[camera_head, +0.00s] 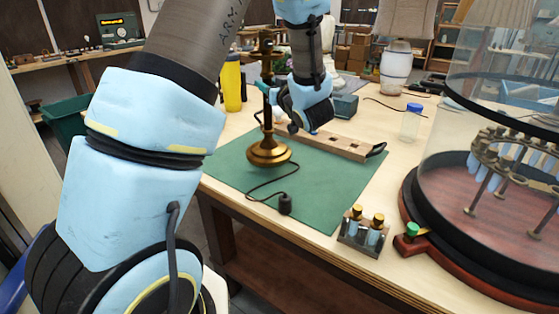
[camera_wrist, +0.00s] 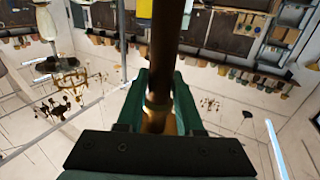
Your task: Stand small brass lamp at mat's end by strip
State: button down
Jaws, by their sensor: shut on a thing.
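The small brass lamp (camera_head: 268,152) has a round brass base and a dark slim stem, and it is upright over the left part of the green mat (camera_head: 330,190). I cannot tell whether its base touches the mat. My gripper (camera_head: 268,97) is shut on the stem above the base. In the wrist view the stem (camera_wrist: 166,45) runs between the jaws of my gripper (camera_wrist: 158,95). The lamp's dark cord trails over the mat to a black plug (camera_head: 285,204). The wooden strip (camera_head: 340,146) lies along the mat's far edge.
A large glass dome (camera_head: 490,150) fills the right. A blue-capped jar (camera_head: 411,122), a white lamp (camera_head: 395,70) and a yellow bottle (camera_head: 231,84) stand farther back. The mat's right part is clear.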

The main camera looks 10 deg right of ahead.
jog(key=w+a+b, duration=0.3)
jog(key=w+a, duration=0.8)
jog(key=shift+w+r, duration=0.15)
jog(key=shift+w, duration=0.1)
dwell(1.3)
dwell(0.3)
jog(key=shift+b, duration=0.35)
dwell(0.5)
jog(key=shift+f+b, duration=2.25)
jog(key=shift+f, duration=0.3)
dwell(0.5)
jog(key=shift+c, duration=2.3)
grip_release()
